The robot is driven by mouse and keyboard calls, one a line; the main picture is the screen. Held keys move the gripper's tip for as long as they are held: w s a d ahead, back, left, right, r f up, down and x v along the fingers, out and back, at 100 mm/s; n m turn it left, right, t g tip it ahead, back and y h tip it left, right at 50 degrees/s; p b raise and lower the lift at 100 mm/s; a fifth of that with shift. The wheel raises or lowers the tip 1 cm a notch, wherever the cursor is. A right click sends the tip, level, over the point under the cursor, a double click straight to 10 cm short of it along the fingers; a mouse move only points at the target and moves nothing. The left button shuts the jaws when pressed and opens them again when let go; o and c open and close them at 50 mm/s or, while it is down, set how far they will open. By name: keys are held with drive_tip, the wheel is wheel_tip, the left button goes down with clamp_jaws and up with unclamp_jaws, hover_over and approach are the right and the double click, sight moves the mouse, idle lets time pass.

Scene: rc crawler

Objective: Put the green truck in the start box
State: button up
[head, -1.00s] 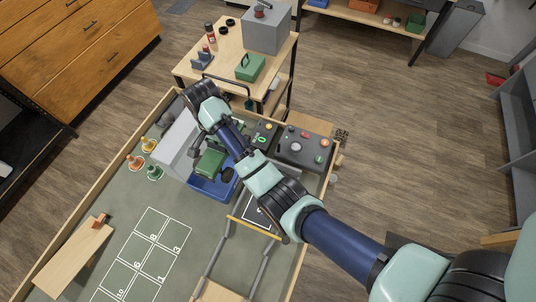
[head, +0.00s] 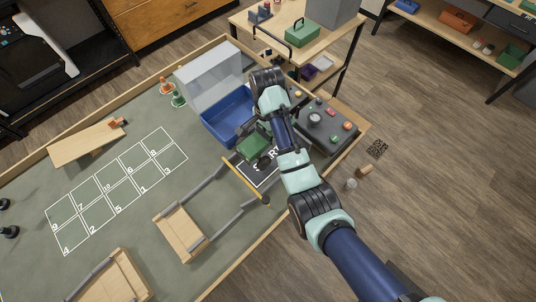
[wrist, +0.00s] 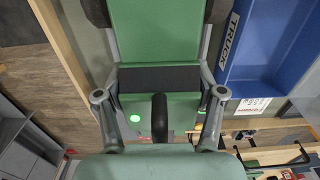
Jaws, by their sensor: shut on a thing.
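The green truck (head: 252,146) with black wheels is in my gripper, just outside the blue bin and at the far-left end of the start box. The start box (head: 262,176) is a dark, white-outlined rectangle marked START, partly covered by the truck and my arm. In the wrist view the truck's green body (wrist: 157,32) lies between the two fingers of my gripper (wrist: 158,76), which is shut on it. My arm hides most of the gripper in the head view. I cannot tell whether the wheels touch the mat.
The blue bin (head: 208,133), labelled TRUCK in the wrist view (wrist: 225,70), stands beside the truck. A yellow bar (head: 240,176) and grey rails (head: 232,214) lie on the near-left side. A control box with knobs (head: 322,139) stands to the right.

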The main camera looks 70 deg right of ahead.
wheel_tip(320, 180, down, 10)
drive_tip(key=shift+s+f, duration=0.1)
idle(0.4)
drive_tip(key=shift+f+b, duration=0.3)
drive_tip(key=shift+f, duration=0.45)
drive_tip(key=shift+c, duration=0.4)
drive_tip(key=o, duration=1.8)
drive_tip(key=shift+a, duration=0.1)
drive_tip(key=shift+c, duration=0.2)
wheel_tip(320, 180, up, 14)
drive_tip(key=shift+f+p, duration=0.2)
drive_tip(key=shift+p, duration=0.75)
